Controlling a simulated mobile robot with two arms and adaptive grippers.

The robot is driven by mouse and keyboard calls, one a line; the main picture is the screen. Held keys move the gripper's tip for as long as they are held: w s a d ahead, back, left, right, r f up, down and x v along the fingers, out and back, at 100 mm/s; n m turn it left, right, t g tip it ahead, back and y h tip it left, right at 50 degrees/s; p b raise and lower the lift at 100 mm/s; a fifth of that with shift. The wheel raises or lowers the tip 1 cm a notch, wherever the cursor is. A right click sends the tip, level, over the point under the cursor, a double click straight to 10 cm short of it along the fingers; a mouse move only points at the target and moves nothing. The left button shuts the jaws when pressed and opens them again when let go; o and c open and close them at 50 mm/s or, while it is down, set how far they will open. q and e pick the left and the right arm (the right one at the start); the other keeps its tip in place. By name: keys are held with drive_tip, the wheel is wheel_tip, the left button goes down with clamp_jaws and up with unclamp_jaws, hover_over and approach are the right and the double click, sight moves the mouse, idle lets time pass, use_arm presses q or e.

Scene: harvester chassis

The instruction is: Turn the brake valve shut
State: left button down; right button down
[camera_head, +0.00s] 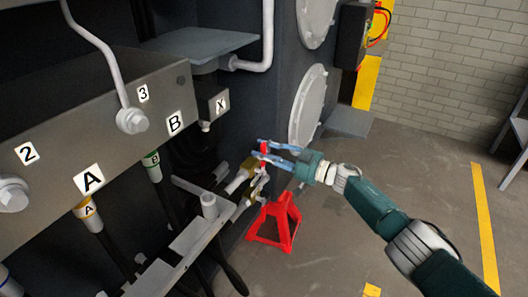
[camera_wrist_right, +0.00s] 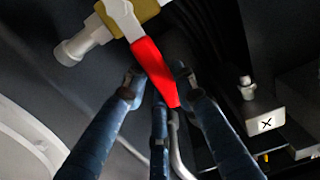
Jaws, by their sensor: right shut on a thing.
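The brake valve has a brass body (camera_head: 248,167) low on the dark chassis wall, near the middle of the head view. Its red lever (camera_head: 264,149) stands up there, partly hidden by blue fingers. In the right wrist view, the brass body (camera_wrist_right: 150,10) is at the top and the red lever (camera_wrist_right: 154,68) slants down to the right from a pale metal part. My right gripper (camera_head: 262,147) reaches in from the right and is shut on the red lever, with its fingers on both sides of it. My left gripper is not in view.
A red jack stand (camera_head: 276,222) stands on the floor just below my right gripper. A plate (camera_head: 60,160) with labelled ports and hoses fills the left. Open floor (camera_head: 420,175) lies to the right.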

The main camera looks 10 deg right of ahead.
drive_tip(key=c, duration=1.4)
unclamp_jaws()
drive_tip(key=shift+o, duration=0.2)
drive_tip(key=v, duration=1.2)
drive_tip(key=shift+w, duration=0.1)
